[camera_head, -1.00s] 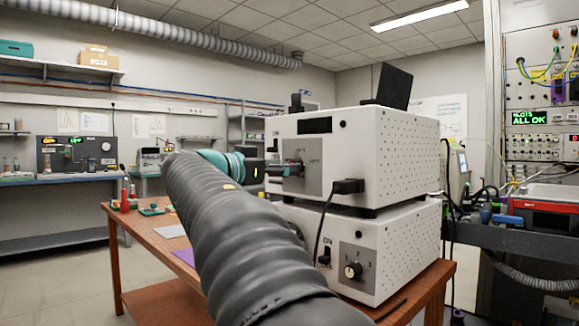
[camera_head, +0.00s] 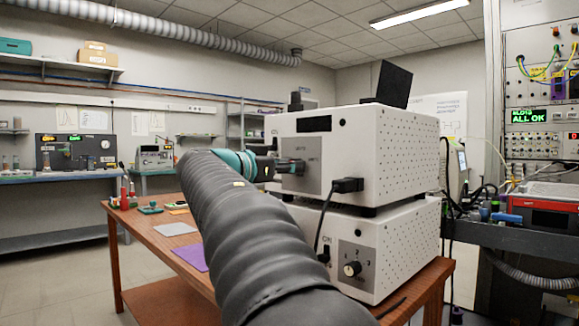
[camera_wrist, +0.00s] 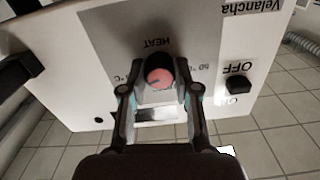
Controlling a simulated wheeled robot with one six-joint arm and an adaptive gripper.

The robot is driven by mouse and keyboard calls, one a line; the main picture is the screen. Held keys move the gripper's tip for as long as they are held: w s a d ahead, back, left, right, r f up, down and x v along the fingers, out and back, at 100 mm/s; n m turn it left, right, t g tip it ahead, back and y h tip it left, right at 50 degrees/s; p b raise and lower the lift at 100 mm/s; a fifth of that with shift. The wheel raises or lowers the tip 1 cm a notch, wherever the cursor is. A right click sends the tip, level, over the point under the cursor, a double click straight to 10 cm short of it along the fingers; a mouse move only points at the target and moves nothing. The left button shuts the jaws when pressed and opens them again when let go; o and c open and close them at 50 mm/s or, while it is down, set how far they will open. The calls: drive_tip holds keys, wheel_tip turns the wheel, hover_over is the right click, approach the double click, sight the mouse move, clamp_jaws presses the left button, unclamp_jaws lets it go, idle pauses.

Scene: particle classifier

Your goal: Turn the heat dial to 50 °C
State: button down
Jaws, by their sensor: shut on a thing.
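The heat dial (camera_wrist: 159,75) has a pinkish-red cap and a dark body. It sits on the front panel under the upside-down word HEAT in the wrist view. A short mark on the cap runs toward the lower left. My gripper (camera_wrist: 160,80) has a finger on each side of the dial and is shut on it. Printed temperature marks lie beside the fingers, partly covered, with "50 °C" at the right. In the head view my gripper (camera_head: 290,167) is at the grey panel of the upper white box (camera_head: 370,150), and the dial is mostly hidden there.
A black OFF switch (camera_wrist: 238,87) is beside the dial panel. A black plug (camera_head: 347,185) and cable hang from the upper box. The lower white box (camera_head: 390,245) has a switch and another knob (camera_head: 352,268). Small items stand on the wooden table (camera_head: 150,225).

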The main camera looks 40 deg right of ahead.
drive_tip(key=shift+n, duration=0.4)
drive_tip(key=shift+n+p, duration=4.85)
drive_tip(key=shift+n, duration=8.55)
drive_tip(key=c, duration=0.8)
unclamp_jaws()
drive_tip(key=shift+c, duration=0.2)
